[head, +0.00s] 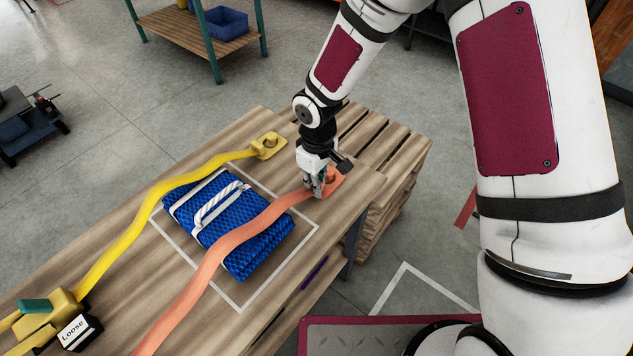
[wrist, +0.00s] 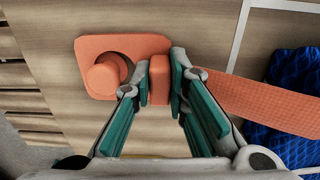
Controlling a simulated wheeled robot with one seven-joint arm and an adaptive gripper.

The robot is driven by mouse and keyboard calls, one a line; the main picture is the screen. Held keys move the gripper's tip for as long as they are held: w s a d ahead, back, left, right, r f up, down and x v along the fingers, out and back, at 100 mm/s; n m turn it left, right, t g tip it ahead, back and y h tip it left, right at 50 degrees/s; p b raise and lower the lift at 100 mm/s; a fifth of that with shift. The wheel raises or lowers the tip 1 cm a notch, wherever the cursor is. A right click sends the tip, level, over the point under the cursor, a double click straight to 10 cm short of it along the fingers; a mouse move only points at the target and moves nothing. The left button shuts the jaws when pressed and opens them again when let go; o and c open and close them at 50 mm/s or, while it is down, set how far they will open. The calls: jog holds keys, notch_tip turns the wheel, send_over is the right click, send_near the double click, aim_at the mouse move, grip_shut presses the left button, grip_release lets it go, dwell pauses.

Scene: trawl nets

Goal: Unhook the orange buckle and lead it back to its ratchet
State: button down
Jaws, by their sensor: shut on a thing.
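The orange buckle (wrist: 158,84) shows in the wrist view as an upright block between my fingertips. My gripper (wrist: 159,66) is shut on it. Left of it is a flat orange plate (wrist: 140,45) with a round opening and a thick orange peg (wrist: 103,77). I cannot tell whether the buckle is clear of the peg. The orange strap (wrist: 260,98) runs right from the buckle. In the head view my gripper (head: 319,189) is at the table's far right end, and the strap (head: 215,252) crosses the blue net bundle (head: 190,204). The orange ratchet is out of view.
A yellow strap (head: 120,243) runs alongside from its yellow hook (head: 267,146) to a yellow ratchet (head: 45,318) with a teal handle. A black block labelled "Loose" (head: 80,331) stands beside that ratchet. A slatted pallet (head: 385,150) adjoins the table's far end.

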jog(key=shift+w+d, duration=0.2)
jog(key=shift+w, duration=0.05)
jog(key=shift+r+p, duration=0.3)
jog(key=shift+r, duration=0.4)
dwell(0.5)
jog(key=shift+r+p, duration=1.15)
jog(key=shift+r, duration=1.3)
jog(key=shift+d, duration=0.1)
